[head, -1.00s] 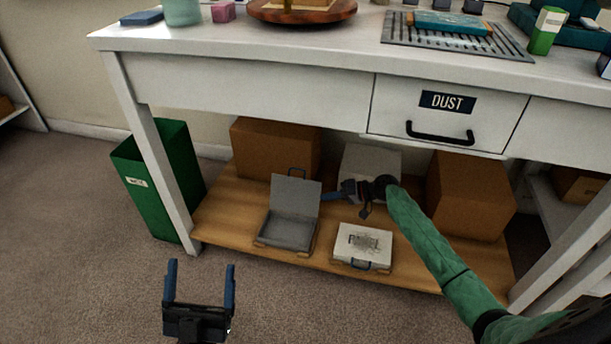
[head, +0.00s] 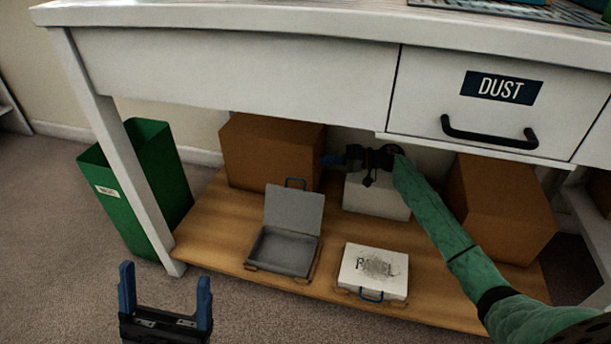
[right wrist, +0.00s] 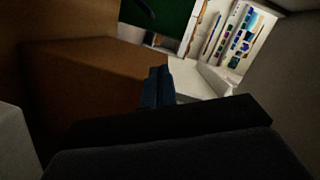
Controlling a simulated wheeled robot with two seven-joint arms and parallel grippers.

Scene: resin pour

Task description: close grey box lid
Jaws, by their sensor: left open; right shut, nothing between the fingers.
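The grey box (head: 283,253) stands on the low wooden shelf under the bench, empty inside. My right gripper (head: 331,160) is behind and to the right of the raised lid, above the shelf, apart from the lid in the head view. Its blue fingers are shut and empty, also in the right wrist view (right wrist: 157,88). My left gripper (head: 165,292) is open and empty over the carpet in front of the shelf.
A white box with a smudged label (head: 374,269) sits shut right of the grey box. Another white box (head: 377,196) stands behind, under my right arm. Cardboard boxes (head: 270,151) (head: 500,210) flank it. The bench's drawer (head: 490,105) hangs above; a green bin (head: 150,185) stands left.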

